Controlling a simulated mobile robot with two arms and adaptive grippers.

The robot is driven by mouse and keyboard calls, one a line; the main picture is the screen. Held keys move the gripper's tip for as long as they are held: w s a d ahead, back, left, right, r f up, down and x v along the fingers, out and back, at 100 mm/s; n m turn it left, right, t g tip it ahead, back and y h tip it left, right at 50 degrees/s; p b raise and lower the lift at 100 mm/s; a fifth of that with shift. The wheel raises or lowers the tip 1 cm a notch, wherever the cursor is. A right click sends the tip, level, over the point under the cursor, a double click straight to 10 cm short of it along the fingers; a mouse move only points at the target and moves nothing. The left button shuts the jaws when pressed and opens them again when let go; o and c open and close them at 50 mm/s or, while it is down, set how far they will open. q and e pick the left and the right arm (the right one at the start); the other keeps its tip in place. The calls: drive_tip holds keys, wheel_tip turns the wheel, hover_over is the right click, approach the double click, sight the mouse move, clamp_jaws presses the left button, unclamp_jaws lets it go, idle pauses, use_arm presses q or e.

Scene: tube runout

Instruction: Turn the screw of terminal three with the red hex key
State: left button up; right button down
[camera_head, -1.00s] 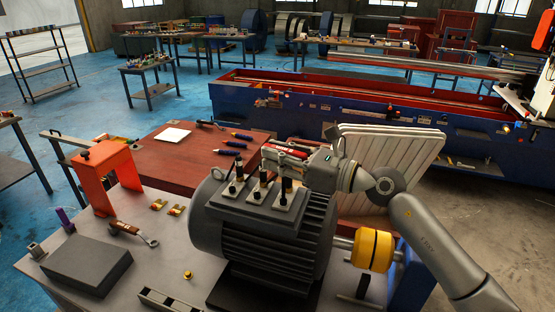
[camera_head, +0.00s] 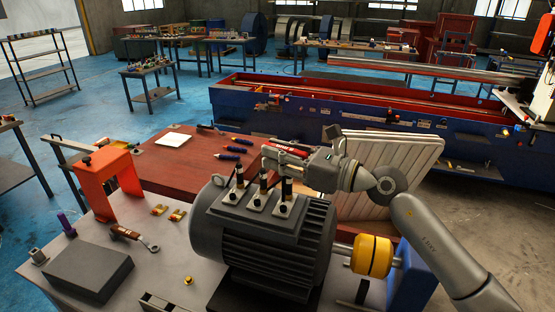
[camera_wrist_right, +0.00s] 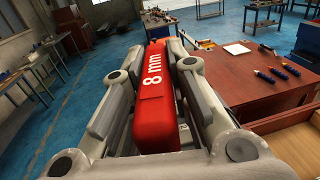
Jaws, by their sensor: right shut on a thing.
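My right gripper (camera_head: 272,156) is shut on the red hex key (camera_head: 289,149), above and just behind the motor's terminals. In the right wrist view the red handle (camera_wrist_right: 152,105), marked "8 mm", lies between the finger pads. The key's steel tip is not clearly visible. The grey ribbed motor (camera_head: 265,240) carries three terminals in a row on top: a left one (camera_head: 238,184), a middle one (camera_head: 262,190) and a right one (camera_head: 285,197). I cannot read any numbers on them. I cannot tell whether the key touches a screw. My left gripper is out of view.
An orange stand (camera_head: 108,180), a ring-ended wrench (camera_head: 133,237) and a dark grey block (camera_head: 88,268) are on the bench to the left. Several blue-handled tools (camera_head: 230,157) lie on the red-brown table (camera_head: 185,173) behind. A yellow coupling (camera_head: 371,256) sits on the motor shaft.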

drive_tip(key=shift+w+f, duration=0.1)
idle(0.3)
drive_tip(key=shift+r+p, duration=1.9)
drive_tip(key=shift+r, duration=0.65)
drive_tip(key=shift+f, duration=0.2)
